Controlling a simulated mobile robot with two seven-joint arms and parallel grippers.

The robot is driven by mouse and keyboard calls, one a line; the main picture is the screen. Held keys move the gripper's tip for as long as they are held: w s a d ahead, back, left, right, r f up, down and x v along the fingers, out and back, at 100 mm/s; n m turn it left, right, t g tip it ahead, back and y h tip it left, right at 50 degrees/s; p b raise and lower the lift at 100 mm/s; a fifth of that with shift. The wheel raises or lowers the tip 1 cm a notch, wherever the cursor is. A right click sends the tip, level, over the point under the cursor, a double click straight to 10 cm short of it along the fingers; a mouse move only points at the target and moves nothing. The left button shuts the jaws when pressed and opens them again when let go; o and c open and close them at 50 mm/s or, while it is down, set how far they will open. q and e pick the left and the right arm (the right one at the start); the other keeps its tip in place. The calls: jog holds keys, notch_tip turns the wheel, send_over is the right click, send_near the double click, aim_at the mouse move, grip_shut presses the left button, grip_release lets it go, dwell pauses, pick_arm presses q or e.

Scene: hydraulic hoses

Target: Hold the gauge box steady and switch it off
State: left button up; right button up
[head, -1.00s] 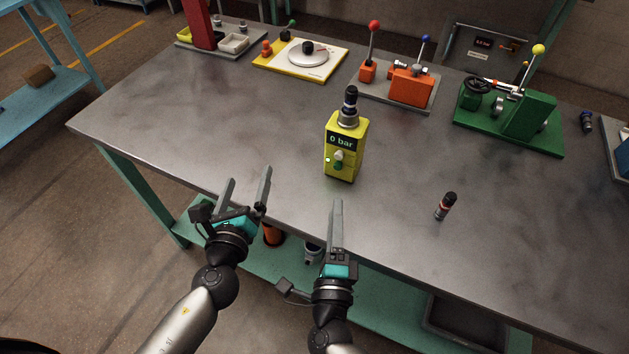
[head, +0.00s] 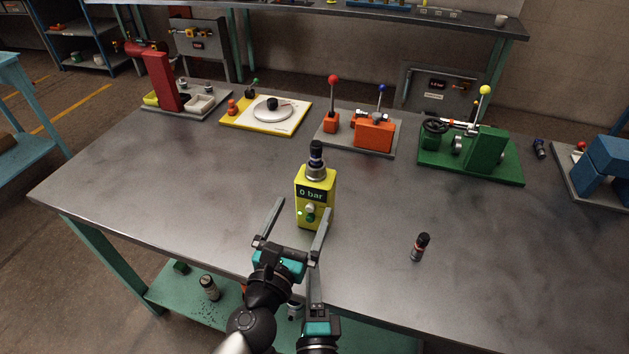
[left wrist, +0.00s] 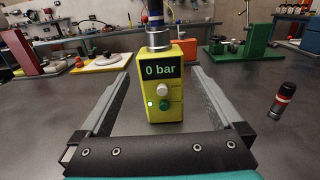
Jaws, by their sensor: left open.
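The yellow gauge box (head: 315,196) stands upright near the front of the table, with a hose fitting (head: 316,160) on top. Its display reads "0 bar". In the left wrist view the gauge box (left wrist: 161,83) shows a white button (left wrist: 162,89), a green button (left wrist: 165,104) and a small lit green light at their left. My left gripper (head: 296,222) is open, in front of the box, with its fingers pointing at it on either side. My right gripper (head: 316,290) is lower, at the table's front edge; its finger opening cannot be made out.
A loose black hose fitting (head: 420,247) stands on the table to the right. At the back are a yellow-edged board (head: 290,124), an orange lever unit (head: 374,135) and a green fixture (head: 486,150). The table (head: 180,190) is clear to the left of the box.

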aim_at(316, 180)
pick_arm(q)
jog(key=x, duration=0.9)
jog(key=shift+w, duration=0.25)
jog(key=shift+c, duration=0.4)
jog(key=c, duration=1.2)
jog(key=shift+c, duration=0.4)
pick_arm(e)
jog(key=shift+c, duration=0.2)
grip_shut()
